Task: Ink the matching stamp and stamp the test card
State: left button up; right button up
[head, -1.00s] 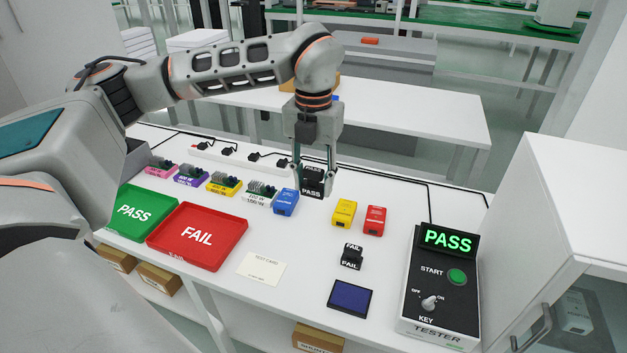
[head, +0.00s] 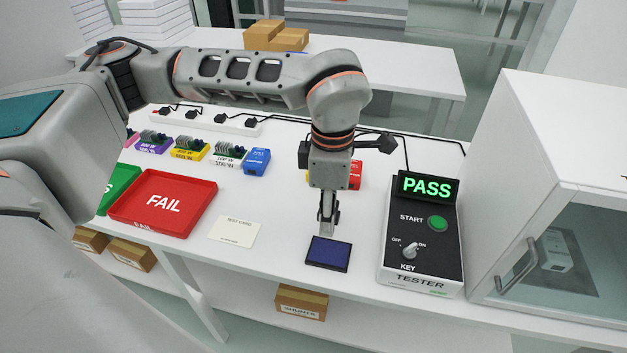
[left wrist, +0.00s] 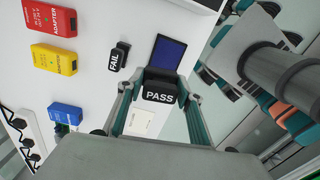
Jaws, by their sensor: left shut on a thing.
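My left gripper (head: 328,226) is at the back edge of the blue ink pad (head: 327,253). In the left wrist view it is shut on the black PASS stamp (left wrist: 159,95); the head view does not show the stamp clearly. The ink pad also shows in the left wrist view (left wrist: 168,53), beyond the stamp; I cannot tell whether they touch. The black FAIL stamp (left wrist: 118,57) stands on the table beside the pad, hidden in the head view. The cream test card (head: 236,231) lies flat left of the pad. My right gripper is not in view.
The tester (head: 422,235) at the right shows PASS in green. The red FAIL tray (head: 190,215) and green PASS tray (head: 118,190) are at the left. Blue (head: 257,160), yellow (left wrist: 55,59) and red (left wrist: 53,19) adapters stand behind. Bare table surrounds the card.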

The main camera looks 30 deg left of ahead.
pick_arm(q)
jog(key=shift+s+d+f+m, duration=0.4)
jog(key=shift+d+f+m, duration=0.2)
jog(key=shift+m, duration=0.2)
jog(key=b, duration=0.3)
send_over(329, 252)
jog(key=shift+f, duration=2.2)
jog(key=shift+f+b, duration=0.3)
jog(key=shift+f, duration=0.4)
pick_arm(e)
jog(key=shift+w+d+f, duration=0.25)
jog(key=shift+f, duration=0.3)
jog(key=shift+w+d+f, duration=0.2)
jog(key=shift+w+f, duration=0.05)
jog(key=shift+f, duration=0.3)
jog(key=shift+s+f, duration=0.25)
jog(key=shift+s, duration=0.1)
pick_arm(q)
jog(key=shift+f, duration=0.45)
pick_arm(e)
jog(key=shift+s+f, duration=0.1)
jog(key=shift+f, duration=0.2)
pick_arm(q)
jog(key=shift+f, duration=0.15)
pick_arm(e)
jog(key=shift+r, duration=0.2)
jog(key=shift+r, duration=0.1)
